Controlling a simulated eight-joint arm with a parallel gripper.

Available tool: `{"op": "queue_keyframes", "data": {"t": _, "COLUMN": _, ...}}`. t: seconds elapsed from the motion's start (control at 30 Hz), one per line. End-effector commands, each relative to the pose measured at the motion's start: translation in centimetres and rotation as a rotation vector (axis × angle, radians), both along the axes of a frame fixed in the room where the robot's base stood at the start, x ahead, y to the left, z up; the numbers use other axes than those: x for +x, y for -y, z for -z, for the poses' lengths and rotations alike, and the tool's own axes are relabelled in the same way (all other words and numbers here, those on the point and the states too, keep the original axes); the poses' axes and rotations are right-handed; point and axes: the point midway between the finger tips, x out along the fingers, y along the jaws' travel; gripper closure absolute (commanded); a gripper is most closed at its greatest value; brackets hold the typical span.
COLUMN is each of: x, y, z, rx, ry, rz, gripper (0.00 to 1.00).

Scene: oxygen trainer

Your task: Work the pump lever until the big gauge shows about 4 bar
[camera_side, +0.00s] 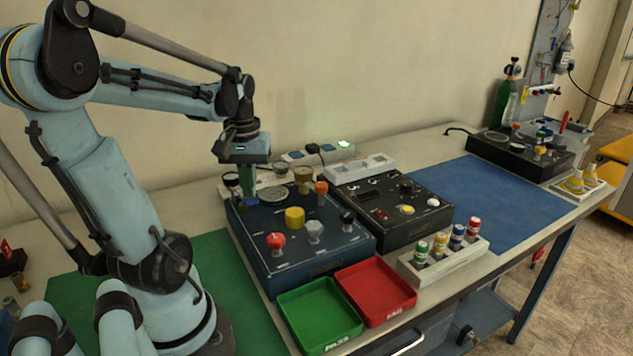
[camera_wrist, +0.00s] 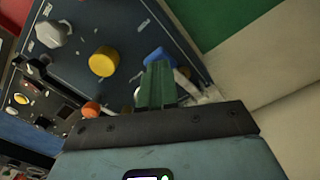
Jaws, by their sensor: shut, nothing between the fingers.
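A dark blue panel box (camera_side: 311,263) carries several knobs and small gauges; its top also shows in the wrist view (camera_wrist: 124,28). A round pale dial (camera_side: 272,194) on it may be the big gauge; its reading is too small to tell. My gripper (camera_side: 247,200) points down over the back left of the box, its green fingers shut and empty. In the wrist view the fingertips (camera_wrist: 158,65) overlap a blue part (camera_wrist: 160,54) with a pale bar beside it, possibly the pump lever. I cannot tell whether they touch.
Yellow (camera_side: 294,217), red (camera_side: 275,240) and grey (camera_side: 314,230) knobs stand on the box's front half. Green (camera_side: 320,317) and red (camera_side: 375,290) trays lie in front; a black panel box (camera_side: 392,215) stands to the right.

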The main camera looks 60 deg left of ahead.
Motion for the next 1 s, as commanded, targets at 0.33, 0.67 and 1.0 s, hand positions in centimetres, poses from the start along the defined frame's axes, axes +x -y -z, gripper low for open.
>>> {"op": "queue_keyframes", "data": {"t": 0.33, "x": 0.0, "y": 0.0, "z": 0.0, "rx": 0.0, "ry": 0.0, "rz": 0.0, "gripper": 1.0}}
{"op": "queue_keyframes", "data": {"t": 0.67, "x": 0.0, "y": -0.1, "z": 1.3, "rx": 0.002, "ry": 0.0, "rz": 0.0, "gripper": 1.0}}
{"op": "queue_keyframes", "data": {"t": 1.0, "x": 0.0, "y": -0.1, "z": 2.8, "rx": 0.002, "ry": 0.0, "rz": -0.001, "gripper": 1.0}}
